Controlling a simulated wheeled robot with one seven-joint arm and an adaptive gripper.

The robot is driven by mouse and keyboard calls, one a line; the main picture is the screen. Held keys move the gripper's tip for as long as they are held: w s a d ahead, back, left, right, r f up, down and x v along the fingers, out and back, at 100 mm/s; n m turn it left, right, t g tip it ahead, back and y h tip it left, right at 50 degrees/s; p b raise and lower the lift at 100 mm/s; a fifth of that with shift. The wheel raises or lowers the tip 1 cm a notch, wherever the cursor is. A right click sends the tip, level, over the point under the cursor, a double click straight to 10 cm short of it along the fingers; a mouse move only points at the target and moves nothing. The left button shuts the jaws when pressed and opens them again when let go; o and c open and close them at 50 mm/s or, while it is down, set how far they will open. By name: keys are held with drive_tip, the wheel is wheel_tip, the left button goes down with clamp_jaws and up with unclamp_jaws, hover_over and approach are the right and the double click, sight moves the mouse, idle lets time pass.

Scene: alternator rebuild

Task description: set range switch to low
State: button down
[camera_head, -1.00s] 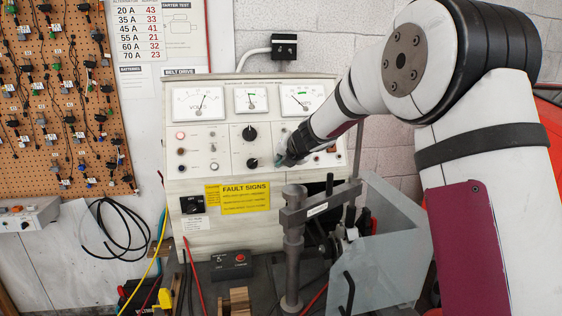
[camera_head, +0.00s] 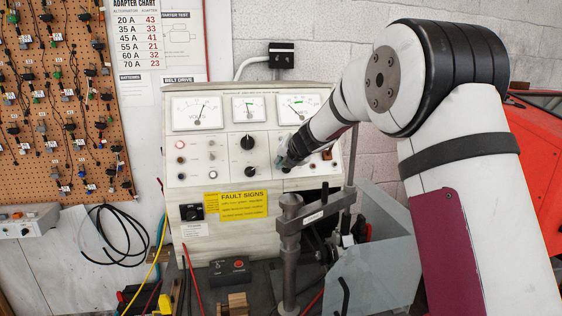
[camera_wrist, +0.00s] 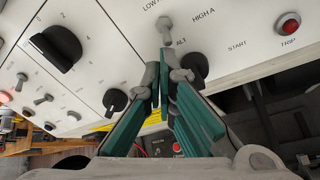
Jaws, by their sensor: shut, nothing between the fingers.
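The range switch (camera_wrist: 165,28) is a small metal toggle lever on the white tester panel (camera_head: 215,173). In the wrist view it stands between the labels LOW A on the left and HIGH A on the right. My gripper (camera_wrist: 160,72) has teal fingers that are shut and empty. Its tips are just below the lever in the picture; I cannot tell whether they touch it. In the head view my gripper (camera_head: 287,163) is against the lower right part of the panel and hides the switch area. Which way the lever leans is not clear.
A black ALT/START knob (camera_wrist: 196,67) lies close right of the fingers. Left are a smaller knob (camera_wrist: 115,101) and a large numbered knob (camera_wrist: 58,48). A red trip button (camera_wrist: 288,25) is at right. A post with a clamp (camera_head: 291,240) and a clear guard (camera_head: 375,265) stand below.

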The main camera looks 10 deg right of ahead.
drive_tip(key=shift+r+p, duration=0.45)
drive_tip(key=shift+p, duration=0.35)
drive_tip(key=shift+r+p, duration=0.6)
drive_tip(key=shift+p, duration=0.2)
drive_tip(key=shift+w+f, duration=0.15)
drive_tip(key=shift+r, duration=0.2)
drive_tip(key=shift+r+p, duration=0.55)
drive_tip(key=shift+r, duration=0.05)
drive_tip(key=shift+a, duration=0.1)
